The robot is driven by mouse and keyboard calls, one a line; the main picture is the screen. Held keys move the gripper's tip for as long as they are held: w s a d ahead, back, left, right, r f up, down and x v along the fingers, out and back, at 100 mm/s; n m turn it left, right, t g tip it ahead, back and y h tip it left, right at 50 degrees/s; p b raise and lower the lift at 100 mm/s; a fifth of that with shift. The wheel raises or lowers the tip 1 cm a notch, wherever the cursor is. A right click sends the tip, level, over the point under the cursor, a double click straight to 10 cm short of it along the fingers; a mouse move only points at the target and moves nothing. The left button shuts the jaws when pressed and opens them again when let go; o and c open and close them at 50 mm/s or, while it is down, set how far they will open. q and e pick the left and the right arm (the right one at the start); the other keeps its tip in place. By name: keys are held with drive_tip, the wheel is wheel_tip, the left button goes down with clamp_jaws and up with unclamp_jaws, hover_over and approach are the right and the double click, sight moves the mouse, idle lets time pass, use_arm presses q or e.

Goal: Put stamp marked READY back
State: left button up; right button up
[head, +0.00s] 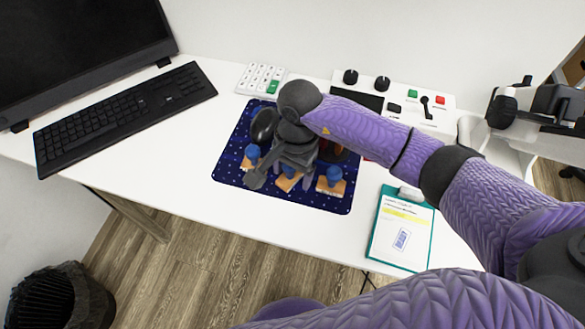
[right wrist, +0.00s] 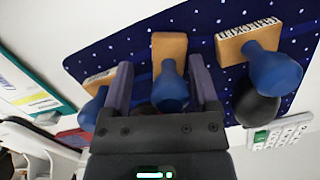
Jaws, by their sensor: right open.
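Three stamps with blue knob handles and wooden bases rest on a dark blue dotted mat (head: 335,203). In the head view they are a left stamp (head: 252,152), a middle stamp (head: 289,184) and a right stamp (head: 331,181). My right gripper (head: 280,177) is over the middle stamp and hides part of it. In the right wrist view my open fingers stand on either side of the middle stamp (right wrist: 170,48). The stamp at right (right wrist: 247,42) and the one at left (right wrist: 97,85) carry side labels that I cannot read. My left gripper is out of view.
A black keyboard (head: 125,115) lies left. A control panel (head: 425,103) stands behind, a teal clipboard (head: 401,227) at right. A reddish item is partly hidden behind my gripper.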

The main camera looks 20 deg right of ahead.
drive_tip(key=shift+r+p, duration=0.3)
drive_tip(key=r+p, duration=0.1)
drive_tip(key=r, duration=0.2)
drive_tip(key=r+p, duration=0.1)
drive_tip(key=r, duration=0.3)
drive_tip(key=w+d+r+p, duration=0.1)
drive_tip(key=r, duration=0.3)
drive_tip(key=shift+r, duration=0.3)
